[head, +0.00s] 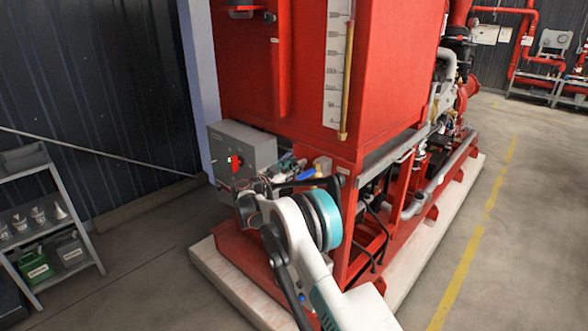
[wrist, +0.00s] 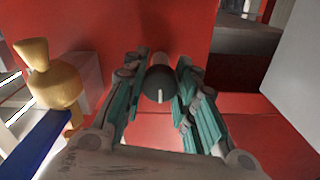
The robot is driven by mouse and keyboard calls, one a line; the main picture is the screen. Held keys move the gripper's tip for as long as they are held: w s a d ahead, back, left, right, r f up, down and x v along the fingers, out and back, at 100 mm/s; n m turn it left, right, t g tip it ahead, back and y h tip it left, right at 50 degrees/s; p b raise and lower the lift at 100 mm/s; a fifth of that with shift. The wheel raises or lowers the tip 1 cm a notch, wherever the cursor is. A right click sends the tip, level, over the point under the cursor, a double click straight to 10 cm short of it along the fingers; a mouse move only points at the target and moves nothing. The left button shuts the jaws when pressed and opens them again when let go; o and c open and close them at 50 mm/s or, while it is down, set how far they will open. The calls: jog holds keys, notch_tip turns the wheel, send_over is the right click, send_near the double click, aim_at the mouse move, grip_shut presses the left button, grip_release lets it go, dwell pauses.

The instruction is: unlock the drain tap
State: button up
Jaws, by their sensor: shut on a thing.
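In the wrist view, a brass tap body (wrist: 58,82) stands at the left, with a blue lever (wrist: 40,142) below it. My gripper (wrist: 162,66) points away from the camera toward a red panel. Its two teal fingers are shut on a dark round piece (wrist: 156,86) with a white mark, to the right of the brass body. I cannot tell whether this piece is the tap's lock. In the head view, the blue lever (head: 306,174) shows small behind my wrist, at the foot of the red tank.
A grey control box (head: 258,154) with a red switch (head: 235,163) stands left of the tap. The red tank (head: 300,90) rises above. A grey shelf (head: 45,215) with funnels and cans is at the far left. Floor is clear at the right.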

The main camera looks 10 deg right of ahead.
jog(key=n+b, duration=0.1)
jog(key=n, duration=0.3)
jog(key=shift+f+n+b, duration=0.1)
jog(key=shift+n+b, duration=0.25)
jog(key=shift+n, duration=0.05)
jog(key=n+b, duration=0.1)
jog(key=n, duration=0.8)
jog(key=shift+n+b, duration=0.4)
jog(key=shift+n, duration=2.3)
jog(key=o, duration=1.1)
jog(key=v, duration=1.2)
